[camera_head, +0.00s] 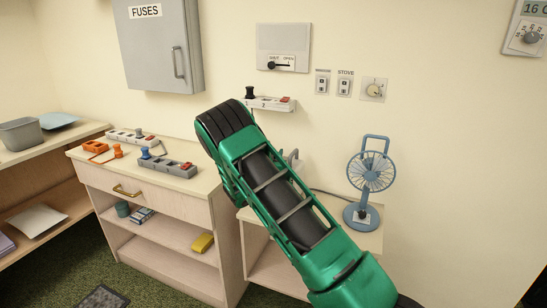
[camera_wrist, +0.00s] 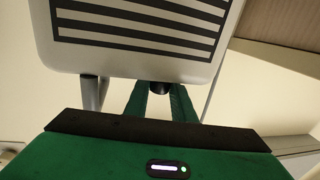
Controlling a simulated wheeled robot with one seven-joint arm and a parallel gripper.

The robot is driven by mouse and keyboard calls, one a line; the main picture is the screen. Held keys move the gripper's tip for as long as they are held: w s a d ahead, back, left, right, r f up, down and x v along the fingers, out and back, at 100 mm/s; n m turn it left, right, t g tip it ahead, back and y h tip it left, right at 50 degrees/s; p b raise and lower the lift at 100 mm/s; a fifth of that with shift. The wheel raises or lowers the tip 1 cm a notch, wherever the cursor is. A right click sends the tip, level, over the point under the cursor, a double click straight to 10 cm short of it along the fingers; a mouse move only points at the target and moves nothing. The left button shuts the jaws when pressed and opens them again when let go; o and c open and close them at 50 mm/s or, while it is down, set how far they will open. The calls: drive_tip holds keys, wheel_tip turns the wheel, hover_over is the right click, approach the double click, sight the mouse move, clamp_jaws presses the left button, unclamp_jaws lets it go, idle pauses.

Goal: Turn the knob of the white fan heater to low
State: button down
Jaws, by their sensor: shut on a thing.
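The white fan heater (camera_wrist: 120,62) fills the top of the wrist view, its pale face crossed by dark grille slots. A small dark knob (camera_wrist: 160,87) shows at the heater's lower edge. My gripper (camera_wrist: 160,97) has its two green fingers on either side of the knob and is shut on it. The knob's marks and setting cannot be read. In the head view my green arm covers the gripper, the knob and nearly all of the heater.
A blue desk fan (camera_head: 371,172) stands right of my arm on the low shelf unit (camera_head: 355,238). Power strips lie on the wooden cabinet (camera_head: 190,182) at left. A grey fuse box (camera_head: 158,50) and switches are on the wall.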

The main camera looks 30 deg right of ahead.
drive_tip(key=shift+d+n+t+y, duration=0.15)
drive_tip(key=shift+n+t+y, duration=1.35)
drive_tip(key=shift+y, duration=0.6)
drive_tip(key=shift+n+y, duration=0.7)
drive_tip(key=c, duration=1.5)
unclamp_jaws()
